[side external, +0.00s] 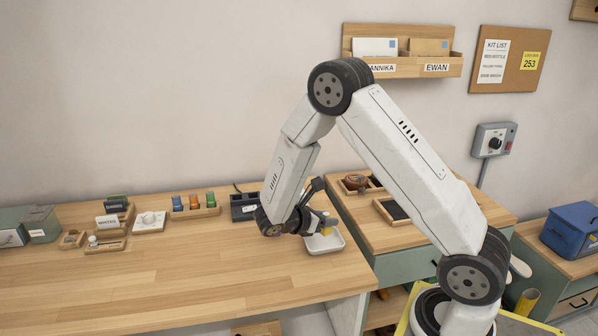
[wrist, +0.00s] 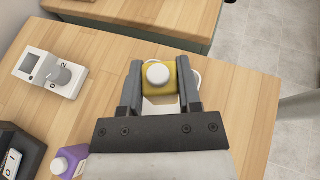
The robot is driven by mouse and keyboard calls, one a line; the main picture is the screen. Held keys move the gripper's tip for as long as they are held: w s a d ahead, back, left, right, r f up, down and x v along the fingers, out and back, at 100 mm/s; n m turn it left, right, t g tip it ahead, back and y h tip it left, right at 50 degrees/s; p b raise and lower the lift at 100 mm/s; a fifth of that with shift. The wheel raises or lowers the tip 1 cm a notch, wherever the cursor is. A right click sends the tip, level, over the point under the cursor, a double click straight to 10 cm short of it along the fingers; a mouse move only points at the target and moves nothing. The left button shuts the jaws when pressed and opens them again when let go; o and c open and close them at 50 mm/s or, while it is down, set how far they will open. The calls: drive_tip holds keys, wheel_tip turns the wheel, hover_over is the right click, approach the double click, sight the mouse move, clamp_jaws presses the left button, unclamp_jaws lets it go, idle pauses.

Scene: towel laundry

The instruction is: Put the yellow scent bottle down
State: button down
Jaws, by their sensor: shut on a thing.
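The yellow scent bottle (wrist: 158,82) with a round white cap sits between the two fingers of my gripper (wrist: 161,88) in the wrist view. The gripper is shut on it. In the side view a bit of the yellow bottle (side external: 327,231) shows at my gripper (side external: 318,224), over a small white tray (side external: 337,245) near the wooden bench's right end. A part of the tray rim (wrist: 197,78) also shows beside the fingers in the wrist view. Whether the bottle touches the tray floor cannot be told.
A purple bottle (wrist: 67,164) and a white device with a knob (wrist: 52,72) lie left in the wrist view. A rack of coloured bottles (side external: 195,205) stands farther left along the bench. The bench front (side external: 180,285) is clear.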

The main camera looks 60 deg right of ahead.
sight(324, 229)
drive_tip(key=shift+w+d+f, duration=0.15)
drive_tip(key=shift+w+f, duration=0.1)
drive_tip(key=shift+f, duration=1.55)
drive_tip(key=shift+f, duration=0.15)
drive_tip(key=shift+c, duration=1.4)
unclamp_jaws()
drive_tip(key=shift+r, duration=0.2)
drive_tip(key=v, duration=1.2)
drive_tip(key=shift+f, duration=0.1)
